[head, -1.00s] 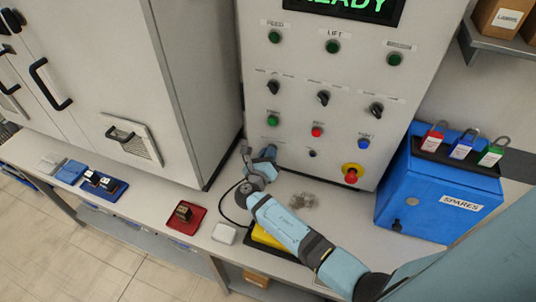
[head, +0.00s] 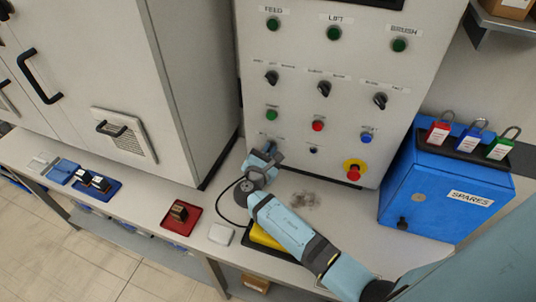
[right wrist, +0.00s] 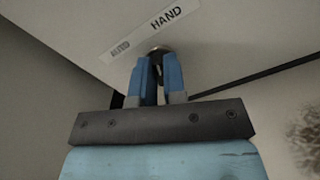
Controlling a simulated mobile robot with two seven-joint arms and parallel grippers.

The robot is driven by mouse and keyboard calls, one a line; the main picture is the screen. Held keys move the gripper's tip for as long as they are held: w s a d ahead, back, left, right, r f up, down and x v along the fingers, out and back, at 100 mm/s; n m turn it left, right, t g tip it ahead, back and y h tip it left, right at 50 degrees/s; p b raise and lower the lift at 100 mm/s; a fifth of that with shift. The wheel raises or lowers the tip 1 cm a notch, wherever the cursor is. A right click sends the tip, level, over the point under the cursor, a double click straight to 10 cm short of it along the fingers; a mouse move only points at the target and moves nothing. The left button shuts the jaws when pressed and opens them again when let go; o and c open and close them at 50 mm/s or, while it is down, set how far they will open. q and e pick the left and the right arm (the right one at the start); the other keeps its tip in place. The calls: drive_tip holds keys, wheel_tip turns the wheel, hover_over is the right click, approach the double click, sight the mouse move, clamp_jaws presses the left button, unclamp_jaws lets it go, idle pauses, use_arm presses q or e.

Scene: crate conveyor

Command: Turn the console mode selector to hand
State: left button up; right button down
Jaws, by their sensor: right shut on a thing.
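The console (head: 300,60) is a pale upright panel with labelled buttons and switches. The mode selector (right wrist: 157,49) shows in the right wrist view as a small dark metal piece below a tilted label (right wrist: 150,32) that reads HAND at its right end; the left word is blurred. My right gripper (right wrist: 158,72) is shut on the selector, its two blue fingers on either side of it. In the head view my right gripper (head: 262,156) is at the console's lower left corner and hides the selector. I cannot tell which way the selector points. My left gripper is not in view.
Three black rotary switches, including one at the middle (head: 324,89), and a red emergency button (head: 354,170) are on the panel. A blue SPARES box (head: 425,195) with padlocks stands right. A red tray (head: 182,222) and white block (head: 221,234) lie on the bench.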

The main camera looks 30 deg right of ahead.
drive_tip(key=shift+d+f+m+b, duration=0.1)
drive_tip(key=shift+f+m+b, duration=0.05)
drive_tip(key=shift+m+b, duration=0.8)
drive_tip(key=shift+m, duration=0.85)
drive_tip(key=shift+b, duration=0.3)
drive_tip(key=shift+m, duration=0.3)
drive_tip(key=c, duration=1.3)
unclamp_jaws()
drive_tip(key=shift+o, duration=0.6)
